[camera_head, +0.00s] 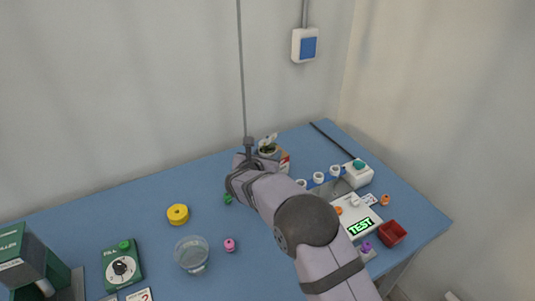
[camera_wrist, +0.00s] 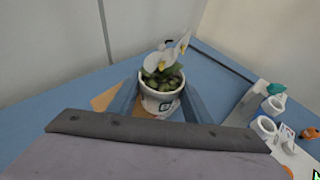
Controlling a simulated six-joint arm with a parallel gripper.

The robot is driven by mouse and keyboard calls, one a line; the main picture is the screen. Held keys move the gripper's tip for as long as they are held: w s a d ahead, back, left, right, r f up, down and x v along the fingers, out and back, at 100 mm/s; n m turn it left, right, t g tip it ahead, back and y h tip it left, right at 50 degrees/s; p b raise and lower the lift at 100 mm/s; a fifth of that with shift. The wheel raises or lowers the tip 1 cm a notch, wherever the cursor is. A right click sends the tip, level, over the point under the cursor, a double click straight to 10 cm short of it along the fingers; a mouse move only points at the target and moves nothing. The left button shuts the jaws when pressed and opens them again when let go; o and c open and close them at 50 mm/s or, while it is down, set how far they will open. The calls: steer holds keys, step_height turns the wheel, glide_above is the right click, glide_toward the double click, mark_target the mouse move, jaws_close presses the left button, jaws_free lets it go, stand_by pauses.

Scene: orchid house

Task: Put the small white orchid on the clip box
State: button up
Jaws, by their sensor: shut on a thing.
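The small white orchid (camera_wrist: 162,98) has white petals, green leaves and a white pot with a dark mark. It stands upright between the two fingers of my gripper (camera_wrist: 159,88), which is shut on the pot. In the head view the orchid (camera_head: 268,147) shows at the far end of my arm. In the wrist view a tan surface (camera_wrist: 104,99) shows beside and under the pot. Whether the pot touches it I cannot tell.
To the left are a yellow spool (camera_head: 178,214), a clear bowl (camera_head: 191,254) and a green timer (camera_head: 121,268). The back left of the blue table is clear.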

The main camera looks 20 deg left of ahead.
steer(key=o, duration=1.2)
steer(key=shift+c, duration=0.2)
steer(key=shift+r, duration=0.1)
steer(key=b+v, duration=0.2)
steer(key=v, duration=1)
